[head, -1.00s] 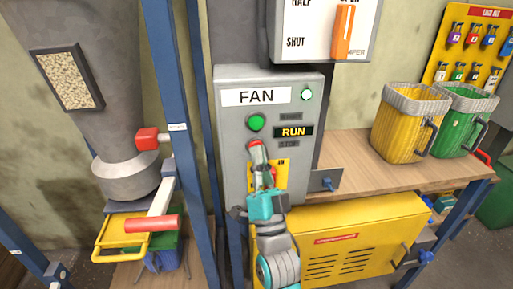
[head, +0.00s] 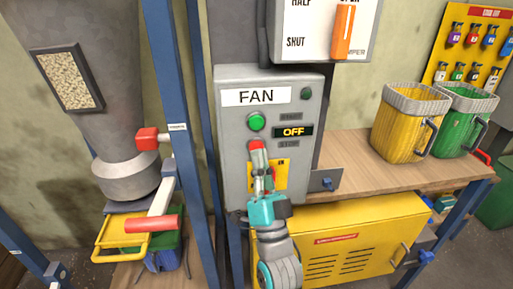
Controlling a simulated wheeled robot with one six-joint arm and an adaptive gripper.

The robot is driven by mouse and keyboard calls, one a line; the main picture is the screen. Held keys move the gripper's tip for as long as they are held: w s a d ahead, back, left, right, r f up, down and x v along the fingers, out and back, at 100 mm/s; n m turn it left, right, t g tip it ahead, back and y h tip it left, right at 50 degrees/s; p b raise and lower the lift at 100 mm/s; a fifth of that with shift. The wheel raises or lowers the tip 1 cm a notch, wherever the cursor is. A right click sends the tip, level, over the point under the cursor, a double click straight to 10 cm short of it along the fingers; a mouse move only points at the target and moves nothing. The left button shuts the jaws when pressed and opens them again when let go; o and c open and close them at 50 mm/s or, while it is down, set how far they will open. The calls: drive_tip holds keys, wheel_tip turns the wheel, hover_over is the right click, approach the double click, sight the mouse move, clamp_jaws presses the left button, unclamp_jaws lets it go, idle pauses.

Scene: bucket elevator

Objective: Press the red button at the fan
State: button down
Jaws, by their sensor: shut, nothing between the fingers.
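The grey fan control box (head: 229,150) carries the white FAN label. A green button (head: 256,122) sits by the START label, and the red button (head: 257,146) is below it, left of the STOP label. The display (head: 293,132) reads OFF. The round lamp (head: 306,93) at the upper right is dark. My gripper (head: 260,172) is shut and empty, with its tips just below the red button in the picture. The fingers hide part of the yellow plate (head: 281,175); whether they still touch the button I cannot tell.
A lever box with an orange handle (head: 343,32) hangs above the fan box. A blue post (head: 176,140) stands to the left. A wooden bench (head: 350,160) with yellow and green buckets is at right, above a yellow cabinet (head: 345,240).

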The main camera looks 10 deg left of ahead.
drive_tip(key=shift+s, duration=0.1)
drive_tip(key=s, duration=0.1)
drive_tip(key=s+d, duration=0.1)
drive_tip(key=s, duration=0.3)
drive_tip(key=shift+d, duration=0.25)
idle(0.3)
drive_tip(key=shift+w, duration=0.1)
idle(0.4)
drive_tip(key=s+d+f+n+g+h, duration=0.1)
drive_tip(key=s+d+f+h, duration=0.1)
drive_tip(key=s+d+f, duration=0.4)
drive_tip(key=s+d+f+g+h, duration=0.2)
drive_tip(key=d+f, duration=0.1)
drive_tip(key=f, duration=0.6)
drive_tip(key=s+d+f+n+g+h, duration=0.1)
drive_tip(key=s+d+f+h, duration=0.1)
drive_tip(key=s+d+f, duration=0.4)
drive_tip(key=s+d+f+g+h, duration=0.2)
drive_tip(key=s+d+f+g, duration=0.1)
drive_tip(key=s, duration=0.9)
drive_tip(key=s+d+f+n+g+h, duration=0.1)
drive_tip(key=s+d+f, duration=0.4)
drive_tip(key=s, duration=0.7)
drive_tip(key=shift+f+g+h, duration=0.55)
drive_tip(key=shift+g+h, duration=0.05)
drive_tip(key=shift+g, duration=0.6)
